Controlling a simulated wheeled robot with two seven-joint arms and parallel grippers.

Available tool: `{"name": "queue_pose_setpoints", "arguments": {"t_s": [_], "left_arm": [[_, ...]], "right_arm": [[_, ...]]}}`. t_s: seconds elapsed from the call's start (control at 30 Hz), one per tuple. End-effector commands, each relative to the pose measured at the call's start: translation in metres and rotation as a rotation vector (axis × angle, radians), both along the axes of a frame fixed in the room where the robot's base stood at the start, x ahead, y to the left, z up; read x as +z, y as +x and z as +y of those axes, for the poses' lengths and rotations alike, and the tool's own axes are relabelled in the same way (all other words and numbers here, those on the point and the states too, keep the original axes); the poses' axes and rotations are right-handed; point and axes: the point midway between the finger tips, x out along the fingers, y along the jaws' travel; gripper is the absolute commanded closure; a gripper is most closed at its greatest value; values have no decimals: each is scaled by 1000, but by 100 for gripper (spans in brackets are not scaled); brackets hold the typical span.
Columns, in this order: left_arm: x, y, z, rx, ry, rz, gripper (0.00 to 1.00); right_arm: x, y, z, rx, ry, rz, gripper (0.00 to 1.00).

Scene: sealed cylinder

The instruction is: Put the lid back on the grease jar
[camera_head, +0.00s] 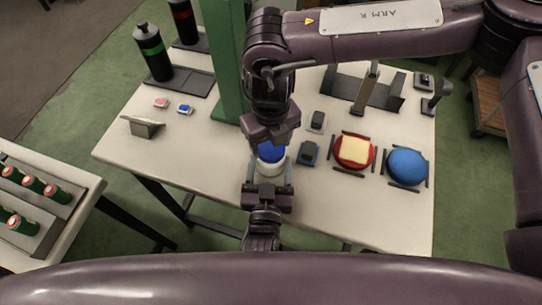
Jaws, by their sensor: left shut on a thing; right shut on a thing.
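The white grease jar (274,171) stands near the front edge of the table, upright as far as I can see. My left gripper (268,186) reaches in from the front and is shut on the jar's near side. The blue lid (271,153) is at the jar's mouth, directly under my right gripper (272,143). My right gripper points down from above and is shut on the lid, hiding its far part. I cannot tell whether the lid touches the jar's rim or sits slightly above it.
Small dark boxes (308,153) stand close right of the jar. A red dish (354,151) and a blue round object (407,166) lie farther right. A green post (226,60) rises behind. Bottles (152,52) stand at back left. The table's left front is clear.

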Motion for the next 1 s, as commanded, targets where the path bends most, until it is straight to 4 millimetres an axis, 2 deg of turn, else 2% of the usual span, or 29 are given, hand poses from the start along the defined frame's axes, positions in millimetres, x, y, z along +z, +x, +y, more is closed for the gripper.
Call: {"name": "queue_pose_setpoints", "arguments": {"t_s": [0.2,0.23,0.4,0.43,0.77,0.87,1.0], "left_arm": [[0,0,0,0,0,0,100],[0,0,0,0,0,0,100],[0,0,0,0,0,0,100],[0,0,0,0,0,0,100],[0,0,0,0,0,0,100],[0,0,0,1,0,0,100],[0,0,0,1,0,0,100]], "right_arm": [[0,0,0,-1,0,0,68],[0,0,0,-1,0,0,40],[0,0,0,-1,0,0,18],[0,0,0,-1,0,0,16],[5,0,0,0,0,-1,16],[17,1,0,-1,0,-3,16],[45,2,0,-1,1,-5,16]]}}
